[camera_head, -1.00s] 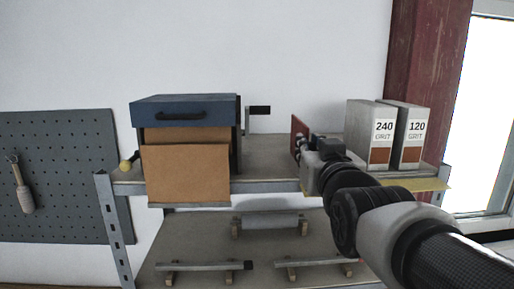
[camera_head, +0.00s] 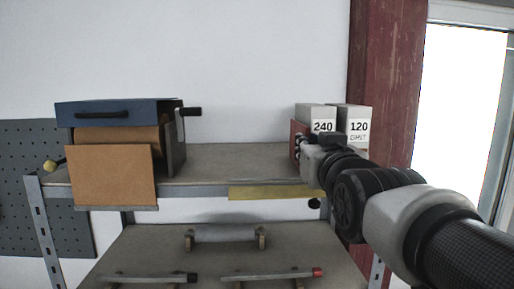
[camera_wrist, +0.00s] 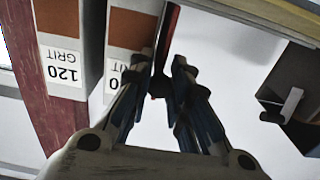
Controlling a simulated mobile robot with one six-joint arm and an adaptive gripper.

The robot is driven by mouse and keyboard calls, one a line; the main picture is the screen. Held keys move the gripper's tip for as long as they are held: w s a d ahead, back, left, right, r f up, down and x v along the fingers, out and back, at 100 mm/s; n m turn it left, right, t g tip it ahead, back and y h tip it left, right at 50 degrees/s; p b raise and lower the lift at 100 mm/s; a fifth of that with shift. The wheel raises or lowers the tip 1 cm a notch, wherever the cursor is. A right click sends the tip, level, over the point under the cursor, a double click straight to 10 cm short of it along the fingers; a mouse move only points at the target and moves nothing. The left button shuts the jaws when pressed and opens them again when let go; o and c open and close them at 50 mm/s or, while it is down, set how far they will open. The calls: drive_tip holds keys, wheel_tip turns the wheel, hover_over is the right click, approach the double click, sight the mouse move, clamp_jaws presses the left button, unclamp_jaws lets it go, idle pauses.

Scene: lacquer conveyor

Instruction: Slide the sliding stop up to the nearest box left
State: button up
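The sliding stop is a thin red plate (camera_head: 295,143) standing on the upper shelf, directly left of the 240 GRIT box (camera_head: 316,112). The 120 GRIT box (camera_head: 357,118) stands to the right of that one. In the wrist view, which is turned over, the red plate (camera_wrist: 169,38) runs close along the side of the 240 box (camera_wrist: 131,30); I cannot tell whether they touch. My gripper (camera_wrist: 163,60) has one finger on each side of the plate and seems closed on it. In the head view my gripper (camera_head: 303,150) partly hides the plate and boxes.
A blue-topped dispenser (camera_head: 118,112) with brown sheet and a side crank stands at the shelf's left. The shelf (camera_head: 235,160) is clear between it and the stop. A yellow strip (camera_head: 270,192) lies along the front edge. The lower shelf holds a roller (camera_head: 225,233) and bars.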

drive_tip(key=o, duration=0.5)
drive_tip(key=shift+c, duration=0.2)
drive_tip(key=s, duration=1.2)
drive_tip(key=s+f+g+b, duration=0.4)
drive_tip(key=s+f, duration=0.1)
drive_tip(key=f, duration=1)
drive_tip(key=s+f+g+b, duration=0.5)
drive_tip(key=s+f, duration=0.1)
drive_tip(key=f, duration=1)
drive_tip(key=s+f+g+b, duration=0.4)
drive_tip(key=s+f+b, duration=0.1)
drive_tip(key=f, duration=1.1)
drive_tip(key=shift+s, duration=0.3)
